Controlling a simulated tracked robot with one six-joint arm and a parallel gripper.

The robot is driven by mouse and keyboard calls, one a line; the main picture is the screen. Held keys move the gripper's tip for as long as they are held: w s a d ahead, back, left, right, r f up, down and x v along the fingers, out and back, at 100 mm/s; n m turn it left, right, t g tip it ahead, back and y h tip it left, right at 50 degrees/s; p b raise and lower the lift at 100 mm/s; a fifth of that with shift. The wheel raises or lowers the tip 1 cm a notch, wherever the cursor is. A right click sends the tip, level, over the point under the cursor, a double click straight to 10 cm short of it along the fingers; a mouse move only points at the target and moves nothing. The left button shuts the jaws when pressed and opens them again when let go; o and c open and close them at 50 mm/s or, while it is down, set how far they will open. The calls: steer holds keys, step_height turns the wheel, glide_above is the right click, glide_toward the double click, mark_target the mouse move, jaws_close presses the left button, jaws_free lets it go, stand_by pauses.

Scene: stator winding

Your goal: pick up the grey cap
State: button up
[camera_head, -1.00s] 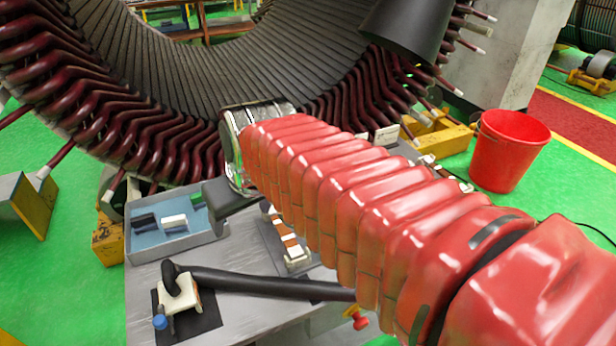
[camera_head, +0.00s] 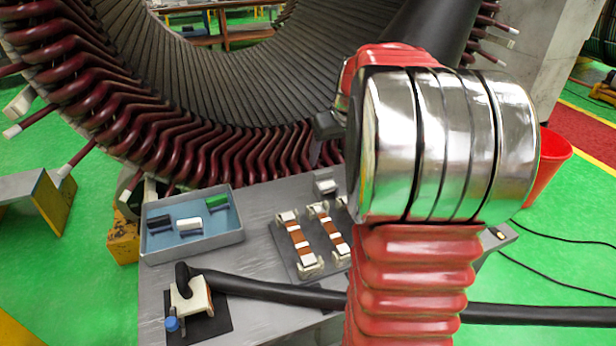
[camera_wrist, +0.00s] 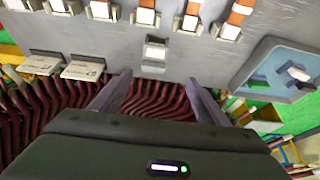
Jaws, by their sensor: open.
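A small grey block, which looks like the grey cap (camera_head: 325,187), stands near the back edge of the grey table. It also shows in the wrist view (camera_wrist: 153,66), with a pale top, just beyond and between my fingertips. My gripper (camera_wrist: 157,80) is open, its two dark fingers apart with nothing between them. The fingers are short of the cap in the picture; the exact height gap cannot be told. In the head view my arm's wrist hides most of the gripper.
A fixture (camera_head: 300,272) with copper-and-white pieces stands near the cap. A black cable (camera_head: 260,291) crosses the front. Stator coils (camera_head: 190,155) rise close behind the table.

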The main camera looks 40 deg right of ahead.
mark_target(324, 176)
steer(key=shift+d+f, duration=0.25)
steer(key=shift+d, duration=0.55)
steer(key=shift+f, duration=0.1)
steer(key=x, duration=0.8)
steer(key=shift+w+f, duration=0.15)
steer(key=shift+f, duration=0.05)
steer(key=shift+w+x, duration=0.25)
steer(key=shift+x, duration=2.4)
steer(key=shift+r, duration=0.2)
